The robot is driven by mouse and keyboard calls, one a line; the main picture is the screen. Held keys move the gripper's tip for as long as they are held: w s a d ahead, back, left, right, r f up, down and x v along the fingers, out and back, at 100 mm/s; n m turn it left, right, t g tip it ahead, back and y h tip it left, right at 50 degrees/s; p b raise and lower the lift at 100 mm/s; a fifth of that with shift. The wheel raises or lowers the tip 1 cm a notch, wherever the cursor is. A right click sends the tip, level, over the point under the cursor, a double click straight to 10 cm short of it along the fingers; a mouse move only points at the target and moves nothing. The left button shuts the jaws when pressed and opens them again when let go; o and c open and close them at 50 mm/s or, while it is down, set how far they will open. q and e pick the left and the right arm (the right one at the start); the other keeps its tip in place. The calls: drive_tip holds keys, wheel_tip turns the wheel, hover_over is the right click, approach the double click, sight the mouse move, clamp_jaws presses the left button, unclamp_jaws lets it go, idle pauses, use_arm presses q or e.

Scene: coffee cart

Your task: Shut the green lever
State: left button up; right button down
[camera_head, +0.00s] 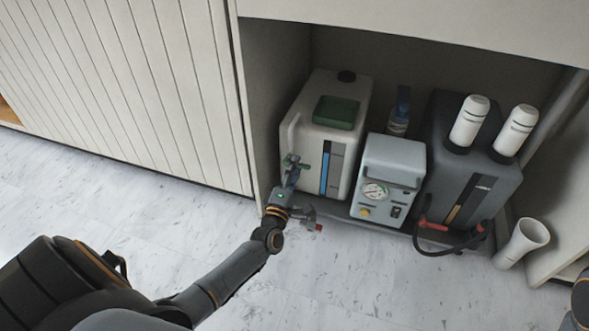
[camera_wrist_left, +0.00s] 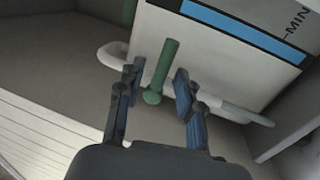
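The green lever (camera_wrist_left: 161,68) is on the front of the white tank (camera_head: 353,110), near its lower part. In the left wrist view it lies between the two fingers of my left gripper (camera_wrist_left: 154,88), with gaps on both sides. The gripper is open and does not visibly touch the lever. In the head view my left gripper (camera_head: 291,178) is at the tank's lower left front and hides part of the lever (camera_head: 296,162). My right gripper is not in view; only a bit of dark arm shows at the right edge.
A grey box with a gauge (camera_head: 392,168) stands right of the tank. A dark tank (camera_head: 468,172) with two white cylinders and a hose stands further right. A white cup-like tube (camera_head: 522,243) is on the floor. The cabinet's left wall (camera_head: 268,95) is close. The floor in front is clear.

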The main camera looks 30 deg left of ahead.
use_arm(q)
drive_tip(key=v, duration=1.2)
